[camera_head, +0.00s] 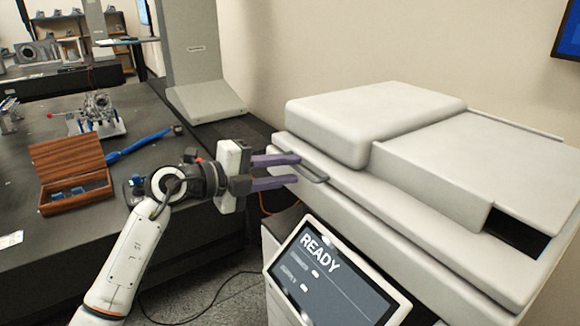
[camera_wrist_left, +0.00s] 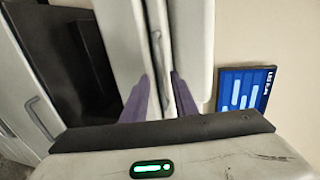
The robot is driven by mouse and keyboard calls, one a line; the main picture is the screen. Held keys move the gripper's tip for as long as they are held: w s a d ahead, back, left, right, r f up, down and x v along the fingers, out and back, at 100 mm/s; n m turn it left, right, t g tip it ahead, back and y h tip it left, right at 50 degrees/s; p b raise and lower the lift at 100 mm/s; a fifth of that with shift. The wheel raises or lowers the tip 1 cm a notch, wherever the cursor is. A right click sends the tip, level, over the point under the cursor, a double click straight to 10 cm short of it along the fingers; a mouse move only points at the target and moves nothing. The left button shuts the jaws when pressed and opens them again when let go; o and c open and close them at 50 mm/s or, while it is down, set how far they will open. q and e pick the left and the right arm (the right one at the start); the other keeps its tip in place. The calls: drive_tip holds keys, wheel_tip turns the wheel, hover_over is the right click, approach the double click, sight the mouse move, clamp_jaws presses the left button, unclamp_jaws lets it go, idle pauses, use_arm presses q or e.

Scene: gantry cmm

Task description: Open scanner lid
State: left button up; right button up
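The scanner (camera_head: 400,215) is a large off-white machine at the right, and its lid (camera_head: 350,175) lies flat and shut. A thin grey bar handle (camera_head: 312,171) sits on the lid's front left edge. My left gripper (camera_head: 297,168) is open, its two purple fingers pointing at the handle, with the tips close to its left end. In the left wrist view the fingers (camera_wrist_left: 160,97) are apart and the handle (camera_wrist_left: 158,60) runs up between them. I cannot tell whether either finger touches it. My right gripper is not in view.
A tilted screen reading READY (camera_head: 330,275) stands at the scanner's front, below the handle. A dark table (camera_head: 200,225) at the left holds an open wooden box (camera_head: 72,165) and a metal part (camera_head: 97,113). A wall is behind the scanner.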

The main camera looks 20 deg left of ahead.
use_arm(q)
drive_tip(key=shift+w+d+f, duration=0.15)
drive_tip(key=shift+w+d, duration=0.2)
drive_tip(key=shift+w, duration=0.15)
clamp_jaws()
idle(1.2)
